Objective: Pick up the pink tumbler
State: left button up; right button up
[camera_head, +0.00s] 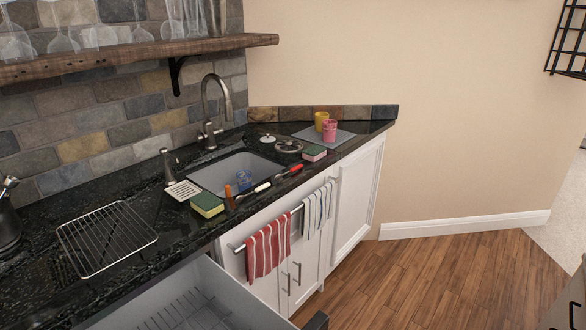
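The pink tumbler (330,132) stands upright on a grey mat (345,136) at the far right end of the dark counter. A yellow cup (320,118) stands close behind it, a little to the left, and the pink tumbler partly overlaps it in the picture. Neither of my grippers can be made out in the head view, and nothing is holding the tumbler.
Left of the mat are a sponge (314,153), a round metal item (288,146) and a sink (222,176). Utensils and another sponge (207,204) line the sink's front edge. An open drawer-like compartment (250,312) juts out below the counter. Wood floor (450,275) is clear at right.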

aim_at(328, 126)
jog(key=u, duration=0.35)
jog(key=i+l+u, duration=0.15)
jog(key=l+u, duration=0.25)
jog(key=i+l+u, duration=0.1)
jog(key=l+u, duration=0.7)
jog(key=i, duration=0.05)
